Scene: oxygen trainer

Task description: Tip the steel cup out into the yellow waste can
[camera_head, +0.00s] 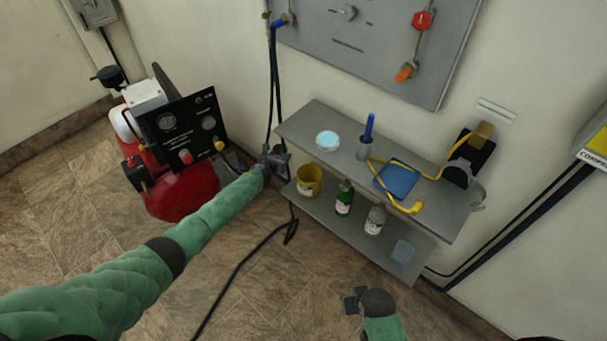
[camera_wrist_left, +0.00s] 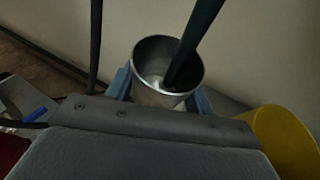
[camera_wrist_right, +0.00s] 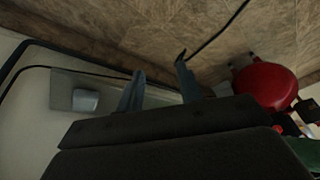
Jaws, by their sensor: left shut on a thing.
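The steel cup (camera_wrist_left: 152,88) is between the fingers of my left gripper (camera_wrist_left: 163,92), which is shut on it. Its round mouth faces the wrist camera; a dark hose (camera_wrist_left: 195,45) crosses over the mouth, and I cannot tell what is inside. In the head view my left gripper (camera_head: 275,160) is at the left end of the shelves and mostly hides the cup. The yellow waste can (camera_head: 308,183) stands on the lower shelf, just right of and below it. It also shows in the left wrist view (camera_wrist_left: 285,142). My right gripper (camera_wrist_right: 158,85) is open and empty, low in front of the shelves.
Black hoses (camera_head: 274,85) hang from the wall panel beside my left gripper. A green bottle (camera_head: 344,198), a clear bottle (camera_head: 375,219) and a grey block (camera_head: 402,252) share the lower shelf (camera_head: 345,230). A red compressor (camera_head: 182,190) stands left. The floor in front is mostly clear.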

